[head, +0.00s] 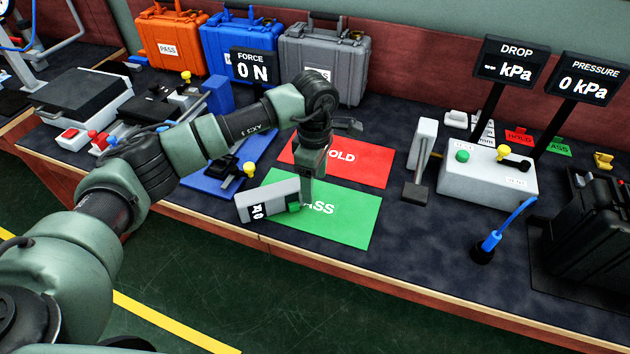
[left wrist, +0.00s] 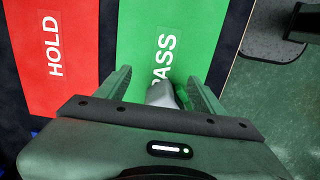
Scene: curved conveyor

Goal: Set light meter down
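The light meter (head: 268,199) is a pale grey box with a dark display at its left end and a green part near its right end. It appears to stand on the left part of the green PASS mat (head: 345,222). In the left wrist view the meter (left wrist: 160,93) shows between my fingers, with mat visible beside it. My left gripper (head: 306,190) points down at the meter's right end, and its fingers (left wrist: 160,85) are spread apart. The gripper's body hides part of the meter. My right gripper is not in view.
The red HOLD mat (head: 345,160) lies behind the PASS mat. A blue fixture (head: 225,178) with a yellow knob is close on the left. A grey post (head: 421,160) and a white control box (head: 487,175) stand to the right. The table's front edge is near.

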